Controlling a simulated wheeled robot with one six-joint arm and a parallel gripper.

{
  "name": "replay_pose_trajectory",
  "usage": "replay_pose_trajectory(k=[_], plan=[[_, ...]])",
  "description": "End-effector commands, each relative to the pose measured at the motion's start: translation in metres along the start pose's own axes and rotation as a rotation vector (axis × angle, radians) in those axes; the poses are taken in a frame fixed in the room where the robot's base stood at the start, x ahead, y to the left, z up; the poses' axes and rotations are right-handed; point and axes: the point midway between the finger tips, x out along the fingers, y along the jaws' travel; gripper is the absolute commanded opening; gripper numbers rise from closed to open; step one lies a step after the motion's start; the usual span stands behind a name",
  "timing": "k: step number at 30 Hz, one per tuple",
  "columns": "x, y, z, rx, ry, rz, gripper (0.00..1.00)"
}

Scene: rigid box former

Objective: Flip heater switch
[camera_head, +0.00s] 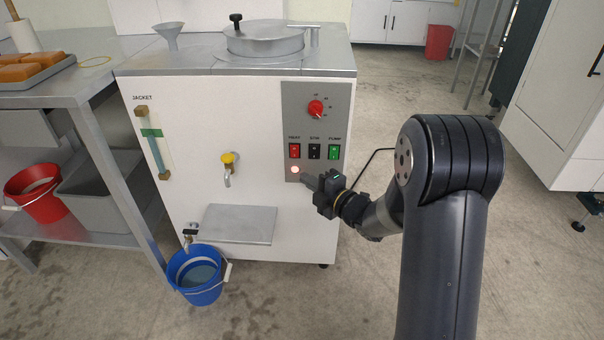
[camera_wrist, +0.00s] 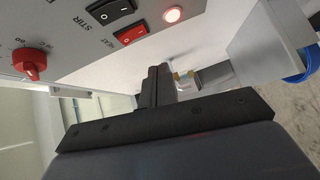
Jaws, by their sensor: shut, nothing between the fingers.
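The heater switch is a red rocker labelled HEAT (camera_head: 294,151) on the grey control panel (camera_head: 330,98). It also shows in the wrist view (camera_wrist: 131,34). Below it, a round indicator lamp (camera_head: 295,170) glows; it shows lit in the wrist view (camera_wrist: 172,14). A black STIR rocker (camera_head: 314,152) and a green PUMP rocker (camera_head: 334,153) sit to the right. My gripper (camera_head: 307,184) is shut and empty, just below and right of the lamp, close to the panel. In the wrist view its closed fingers (camera_wrist: 157,82) are apart from the switch.
A red dial (camera_head: 315,108) sits above the switches. A yellow-handled tap (camera_head: 228,160) and a fold-out shelf (camera_head: 240,224) are on the machine's front. A blue bucket (camera_head: 199,275) stands on the floor. A steel table (camera_head: 75,95) stands at left. Floor is open at right.

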Motion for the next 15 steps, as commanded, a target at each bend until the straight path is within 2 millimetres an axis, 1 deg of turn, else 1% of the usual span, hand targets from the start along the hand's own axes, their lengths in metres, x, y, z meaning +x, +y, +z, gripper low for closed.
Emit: replay_pose_trajectory(k=[1,3,7,10,15], plan=[[-0.011,0.0,0.001,0.002,-0.004,-0.002,0.0],[-0.023,-0.002,0.001,0.001,-0.004,-0.002,0.0],[-0.044,-0.006,0.001,0.001,-0.002,-0.001,0.0],[-0.054,-0.008,0.002,0.0,-0.003,0.0,0.0],[-0.062,-0.01,0.001,-0.001,0.0,0.0,0.0]])
